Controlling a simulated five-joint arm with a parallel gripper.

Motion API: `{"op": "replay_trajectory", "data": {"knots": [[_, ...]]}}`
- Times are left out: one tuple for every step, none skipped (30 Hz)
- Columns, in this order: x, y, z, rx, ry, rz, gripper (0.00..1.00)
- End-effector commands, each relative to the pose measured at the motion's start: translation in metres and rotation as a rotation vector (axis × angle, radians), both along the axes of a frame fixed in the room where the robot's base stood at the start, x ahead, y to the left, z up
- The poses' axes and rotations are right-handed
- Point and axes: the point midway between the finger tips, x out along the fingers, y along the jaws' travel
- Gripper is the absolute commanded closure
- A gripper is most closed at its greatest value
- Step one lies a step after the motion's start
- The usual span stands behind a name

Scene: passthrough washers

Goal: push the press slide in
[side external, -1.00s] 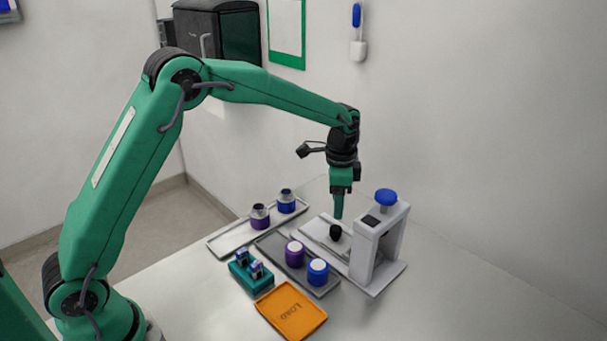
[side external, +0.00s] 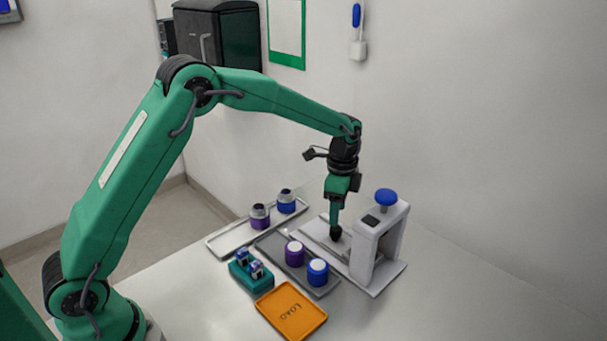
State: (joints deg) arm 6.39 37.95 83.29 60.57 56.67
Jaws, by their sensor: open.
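The white press (side external: 394,238) stands at the right of the table, with a blue knob (side external: 385,196) on top. Its slide (side external: 318,232) is a pale flat piece reaching out to the left of the press frame, with a small black knob (side external: 335,233) on it. My gripper (side external: 335,224) points down right at the black knob, its fingers over or around it. I cannot tell whether the fingers touch the knob. The jaws are open, and the far finger is hidden from this side.
A grey tray (side external: 270,246) holds a purple and a blue jar in front of the slide. A paler tray (side external: 228,241) behind holds two more jars. A teal block (side external: 250,278) and an orange LOAD tray (side external: 292,311) lie nearer. The right of the table is clear.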

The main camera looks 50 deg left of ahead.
Motion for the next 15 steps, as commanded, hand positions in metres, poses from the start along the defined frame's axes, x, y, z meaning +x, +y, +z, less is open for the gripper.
{"op": "replay_trajectory", "data": {"knots": [[-0.001, 0.0, -0.007, 0.0, 0.004, 0.0, 0.5], [-0.001, 0.0, -0.011, 0.0, 0.004, 0.0, 0.5], [-0.001, 0.0, -0.016, 0.0, 0.004, 0.0, 0.5], [-0.002, 0.0, -0.02, 0.0, 0.004, 0.0, 0.5], [-0.002, -0.001, -0.024, 0.0, 0.004, 0.0, 0.5], [-0.002, -0.001, -0.028, 0.0, 0.004, 0.0, 0.5], [-0.002, -0.001, -0.032, 0.001, 0.003, 0.0, 0.5], [-0.002, -0.001, -0.035, 0.0, 0.004, 0.0, 0.5], [-0.002, -0.001, -0.039, 0.0, 0.002, 0.0, 0.5], [-0.002, -0.001, -0.042, 0.0, 0.002, 0.0, 0.5], [-0.002, -0.001, -0.045, 0.001, 0.003, 0.0, 0.5], [-0.002, -0.001, -0.048, 0.0, 0.004, 0.0, 0.5], [-0.002, -0.001, -0.05, 0.001, 0.003, 0.0, 0.5], [-0.002, -0.001, -0.051, 0.0, 0.002, 0.0, 0.5], [-0.002, -0.001, -0.053, 0.0, 0.001, 0.0, 0.5]]}}
